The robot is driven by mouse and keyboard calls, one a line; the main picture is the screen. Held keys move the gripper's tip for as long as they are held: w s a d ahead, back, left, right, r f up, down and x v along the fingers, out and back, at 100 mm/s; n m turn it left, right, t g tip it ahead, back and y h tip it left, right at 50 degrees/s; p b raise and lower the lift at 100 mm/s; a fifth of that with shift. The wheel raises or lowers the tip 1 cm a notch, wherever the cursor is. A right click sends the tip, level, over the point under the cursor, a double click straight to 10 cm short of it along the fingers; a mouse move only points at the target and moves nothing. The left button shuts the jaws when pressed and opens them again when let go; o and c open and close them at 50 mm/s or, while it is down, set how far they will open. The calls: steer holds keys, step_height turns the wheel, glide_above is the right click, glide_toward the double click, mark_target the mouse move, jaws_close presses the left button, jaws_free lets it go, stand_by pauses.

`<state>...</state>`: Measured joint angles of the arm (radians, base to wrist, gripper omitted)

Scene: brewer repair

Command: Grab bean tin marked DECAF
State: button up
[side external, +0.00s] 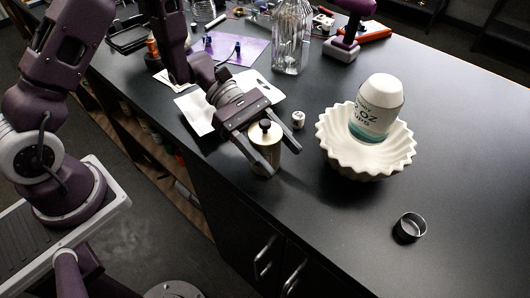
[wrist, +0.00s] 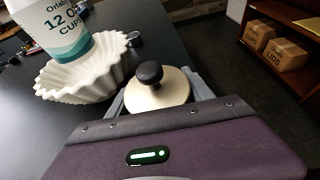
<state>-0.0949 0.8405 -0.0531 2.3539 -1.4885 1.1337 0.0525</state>
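A cream-gold tin (side external: 264,161) with a round black knob on its lid stands upright near the counter's front edge. It also shows in the wrist view (wrist: 157,96), seen from above the lid. No DECAF marking is readable on it; its label side is hidden. My gripper (side external: 281,161) is low at the tin with one finger on either side of it. The fingers look spread, with a small gap beside the lid in the wrist view. Whether either finger touches the tin's body is hard to see.
A white fluted bowl (side external: 365,163) holding a white and teal cup container (side external: 377,108) stands right of the tin. A dark metal ring (side external: 410,227) lies front right. A glass jar (side external: 291,38) stands farther back.

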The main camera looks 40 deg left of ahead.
jaws_close()
